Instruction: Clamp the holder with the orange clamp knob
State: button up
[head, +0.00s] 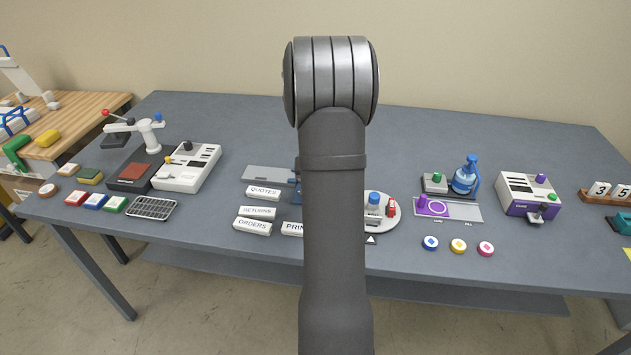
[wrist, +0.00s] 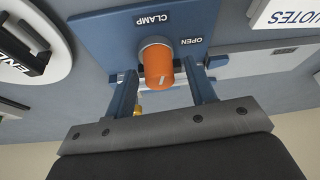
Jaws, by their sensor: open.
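In the wrist view an orange clamp knob (wrist: 158,66) stands out from a blue panel (wrist: 100,34). The panel is lettered CLAMP and OPEN, upside down in this view. A short pale mark shows on the knob's end; I cannot tell which word it points to. My gripper (wrist: 165,84) is open, with one finger on each side of the knob and visible gaps to it. In the head view my arm hides the knob and most of the panel; only a blue edge (head: 293,179) shows beside it. I cannot make out what the holder clamps.
Label blocks QUOTES (head: 263,192), RETURNS (head: 257,212) and ORDERS (head: 252,227) lie left of my arm. A grey plate (head: 262,174) lies behind them. A round pale tray (head: 388,224) with small items is close on the right. The table's back middle is clear.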

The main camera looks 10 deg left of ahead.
jog(key=c, duration=1)
jog(key=shift+f+n+g+y, duration=0.1)
jog(key=shift+n+g+y, duration=0.35)
jog(key=shift+n, duration=1.05)
jog(key=o, duration=1)
